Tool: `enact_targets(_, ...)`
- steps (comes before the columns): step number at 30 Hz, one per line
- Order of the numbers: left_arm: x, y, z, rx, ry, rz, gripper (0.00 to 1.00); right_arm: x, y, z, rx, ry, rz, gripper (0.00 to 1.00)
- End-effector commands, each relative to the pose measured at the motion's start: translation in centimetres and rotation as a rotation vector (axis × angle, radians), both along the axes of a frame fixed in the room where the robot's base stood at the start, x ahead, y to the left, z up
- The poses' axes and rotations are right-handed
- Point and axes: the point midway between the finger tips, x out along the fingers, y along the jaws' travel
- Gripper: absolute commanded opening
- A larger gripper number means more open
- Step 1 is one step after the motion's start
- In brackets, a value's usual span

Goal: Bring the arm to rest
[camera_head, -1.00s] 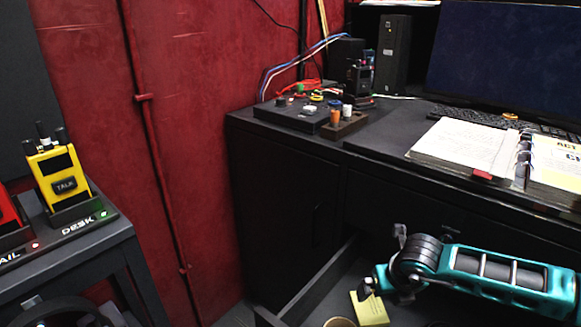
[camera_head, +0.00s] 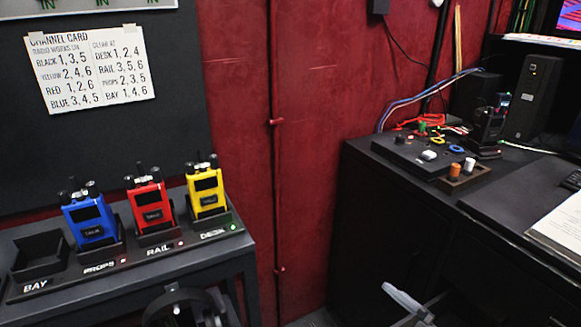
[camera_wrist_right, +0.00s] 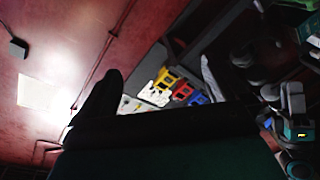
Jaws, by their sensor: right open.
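My right gripper (camera_wrist_right: 160,66) is open in the right wrist view, with a dark finger on the left and a grey finger on the right. My left gripper is not in view.
Blue (camera_head: 90,222), red (camera_head: 151,206) and yellow (camera_head: 207,190) radios stand in the PROPS, RAIL and DESK cradles; BAY (camera_head: 40,256) is empty. A channel card (camera_head: 90,70) hangs above. The black desk (camera_head: 385,215) holds a button box (camera_head: 420,153).

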Motion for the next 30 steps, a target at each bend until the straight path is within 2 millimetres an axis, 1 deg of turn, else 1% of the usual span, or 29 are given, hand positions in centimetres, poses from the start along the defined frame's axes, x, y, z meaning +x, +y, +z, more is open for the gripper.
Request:
enact_targets(1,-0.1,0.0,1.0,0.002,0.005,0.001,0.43,-0.4,-0.6,0.2,0.088,0.07,-0.097,1.0)
enact_targets(2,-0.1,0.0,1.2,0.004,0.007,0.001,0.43,-0.7,-1.0,-0.2,0.136,0.115,-0.155,1.0)
enact_targets(5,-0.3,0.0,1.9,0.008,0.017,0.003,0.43,-2.1,-2.4,-2.1,0.274,0.287,-0.335,1.0)
enact_targets(6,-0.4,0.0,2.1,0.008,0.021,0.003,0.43,-2.9,-2.8,-3.1,0.321,0.361,-0.397,1.0)
enact_targets(9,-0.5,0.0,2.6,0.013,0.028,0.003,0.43,-5.3,-3.0,-5.5,0.415,0.533,-0.516,1.0)
enact_targets(12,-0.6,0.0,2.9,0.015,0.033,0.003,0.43,-7.5,-2.7,-7.3,0.483,0.672,-0.587,1.0)
enact_targets(15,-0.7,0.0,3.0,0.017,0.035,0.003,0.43,-9.0,-2.3,-8.3,0.523,0.763,-0.624,1.0)
enact_targets(18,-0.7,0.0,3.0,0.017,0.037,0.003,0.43,-9.7,-2.1,-8.9,0.543,0.805,-0.638,1.0)
enact_targets(24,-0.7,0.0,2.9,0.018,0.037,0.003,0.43,-9.8,-2.0,-9.0,0.546,0.813,-0.639,1.0)
enact_targets(30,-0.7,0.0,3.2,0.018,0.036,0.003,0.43,-9.8,-2.0,-8.7,0.546,0.811,-0.638,0.81)
